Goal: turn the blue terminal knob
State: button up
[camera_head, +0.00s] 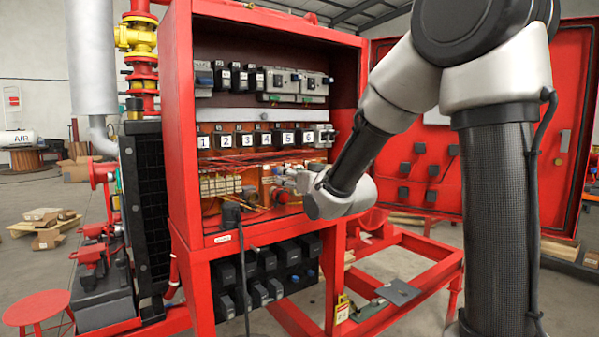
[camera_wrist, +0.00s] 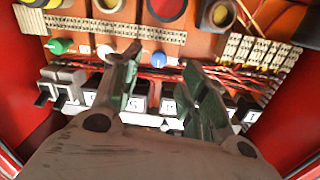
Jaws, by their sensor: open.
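The blue terminal knob (camera_wrist: 159,58) is small and round and shows in the wrist view in a row below a beige terminal strip. My gripper (camera_wrist: 161,60) has two greenish fingers spread apart, with nothing between them that they touch. The knob appears in the gap between the fingertips, and I cannot tell how far beyond them it lies. In the head view my arm reaches into the open red cabinet (camera_head: 180,130). My fingertips and the blue knob are hard to make out there.
A green knob (camera_wrist: 58,46) and a white knob (camera_wrist: 104,52) sit left of the blue one in the wrist view. Red wires run past the knobs. Numbered breakers (camera_head: 247,140) line the cabinet. Its red door (camera_head: 480,150) stands open at the right.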

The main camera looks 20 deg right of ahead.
aim_at(276, 171)
jog(key=x, duration=0.8)
jog(key=shift+d+r, duration=0.1)
jog(key=shift+r, duration=0.1)
grip_shut()
